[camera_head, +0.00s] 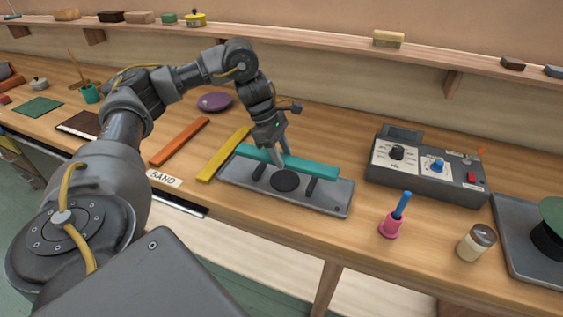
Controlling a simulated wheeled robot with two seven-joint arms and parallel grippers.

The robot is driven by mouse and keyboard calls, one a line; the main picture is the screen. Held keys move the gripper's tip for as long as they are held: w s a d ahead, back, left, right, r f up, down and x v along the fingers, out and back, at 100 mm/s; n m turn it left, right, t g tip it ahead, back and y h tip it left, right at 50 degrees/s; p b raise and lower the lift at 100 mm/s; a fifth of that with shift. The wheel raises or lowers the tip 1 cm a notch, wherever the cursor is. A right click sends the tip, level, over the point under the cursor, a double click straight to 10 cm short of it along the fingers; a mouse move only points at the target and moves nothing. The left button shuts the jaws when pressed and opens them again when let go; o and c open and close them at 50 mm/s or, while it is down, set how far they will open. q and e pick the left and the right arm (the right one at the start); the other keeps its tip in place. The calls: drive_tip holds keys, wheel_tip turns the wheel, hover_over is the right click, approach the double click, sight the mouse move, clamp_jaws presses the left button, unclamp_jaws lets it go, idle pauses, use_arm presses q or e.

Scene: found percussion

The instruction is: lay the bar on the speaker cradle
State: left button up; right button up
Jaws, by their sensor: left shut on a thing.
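The teal bar (312,167) is level above the speaker cradle (335,200), a grey plate with two dark upright supports and a round black speaker (285,180) between them. The bar runs lengthwise across both supports. I cannot tell whether it touches their tops or hovers just above. My left gripper (279,158) points down and is shut on the bar near its middle. My right gripper is not in view.
Orange (180,141) and yellow (223,154) bars lie left of the cradle, near a SAND label (164,179). A control box (425,170) stands to the right. A pink cup (390,226) with a blue stick and a jar (475,243) stand near the front edge.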

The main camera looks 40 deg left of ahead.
use_arm(q)
wheel_tip(320, 180, down, 3)
drive_tip(key=shift+w+a+f+p, duration=0.1)
drive_tip(key=shift+w+a+p, duration=0.05)
drive_tip(key=shift+p, duration=0.5)
drive_tip(key=shift+f, duration=0.15)
drive_tip(key=shift+f+b, duration=0.45)
drive_tip(key=o, duration=1.1)
drive_tip(key=shift+o, duration=0.2)
drive_tip(key=shift+r, duration=0.1)
